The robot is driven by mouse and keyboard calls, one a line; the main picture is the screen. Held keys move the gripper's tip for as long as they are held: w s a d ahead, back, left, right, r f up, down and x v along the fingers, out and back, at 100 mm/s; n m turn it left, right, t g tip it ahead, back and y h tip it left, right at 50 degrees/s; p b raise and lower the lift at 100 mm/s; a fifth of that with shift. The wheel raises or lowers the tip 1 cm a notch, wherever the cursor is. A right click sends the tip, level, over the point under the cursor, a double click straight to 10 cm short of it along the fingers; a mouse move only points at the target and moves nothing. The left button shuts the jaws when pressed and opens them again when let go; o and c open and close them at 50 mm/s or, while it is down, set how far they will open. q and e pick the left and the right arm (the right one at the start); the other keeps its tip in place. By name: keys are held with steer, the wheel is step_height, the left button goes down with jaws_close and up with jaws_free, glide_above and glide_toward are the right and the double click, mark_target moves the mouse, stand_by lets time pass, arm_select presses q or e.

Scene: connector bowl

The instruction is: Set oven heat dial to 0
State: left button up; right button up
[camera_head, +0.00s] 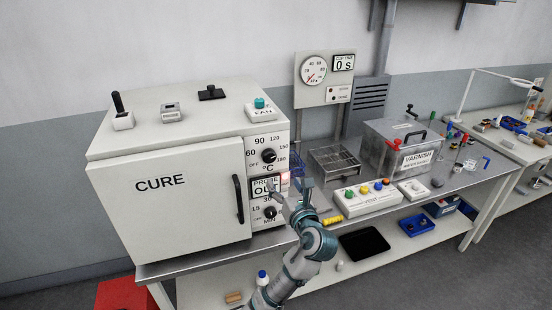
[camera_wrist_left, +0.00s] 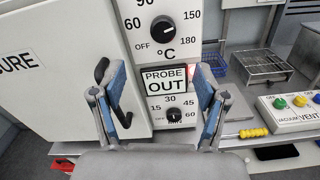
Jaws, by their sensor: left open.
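The white oven marked CURE (camera_head: 160,183) stands on a metal bench at the left. Its heat dial, a black knob marked °C (camera_head: 268,156), is high on the front panel; it also shows in the wrist view (camera_wrist_left: 163,29), with OFF at its lower left and numbers around it. I cannot clearly read its setting. My left gripper (camera_head: 293,193) is open and empty in front of the panel, below and to the right of the heat dial. In the wrist view its fingers (camera_wrist_left: 160,82) frame the PROBE OUT display, below the heat dial and above the MIN dial.
The black door handle (camera_head: 238,199) stands out left of the panel. The black MIN dial (camera_head: 270,212) is below the PROBE OUT sign (camera_head: 265,186).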

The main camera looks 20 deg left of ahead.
arm_select(q)
glide_toward(271, 158)
steer(key=w+a, duration=0.2)
steer(key=a, duration=0.1)
steer(key=w, duration=0.4)
steer(key=shift+w+a+b, duration=0.25)
steer(key=shift+w+b, duration=0.1)
steer(key=shift+b, duration=0.05)
steer(key=shift+w, duration=0.3)
steer(key=shift+w+a, duration=0.15)
steer(key=shift+a, duration=0.55)
steer(key=shift+w+a+f, duration=0.1)
steer(key=shift+a+f, duration=0.1)
steer(key=shift+a, duration=0.6)
steer(key=shift+c, duration=1.4)
steer(key=c, duration=0.4)
steer(key=shift+w+d, duration=0.1)
steer(key=shift+d, duration=0.2)
steer(key=c, duration=0.4)
steer(key=shift+d, duration=0.4)
steer(key=shift+c, duration=0.4)
steer(key=shift+a+r, duration=0.15)
arm_select(e)
steer(key=w+r, duration=0.1)
steer(key=w+a+r, duration=0.1)
steer(key=shift+w+r, duration=0.3)
steer(key=shift+w, duration=0.05)
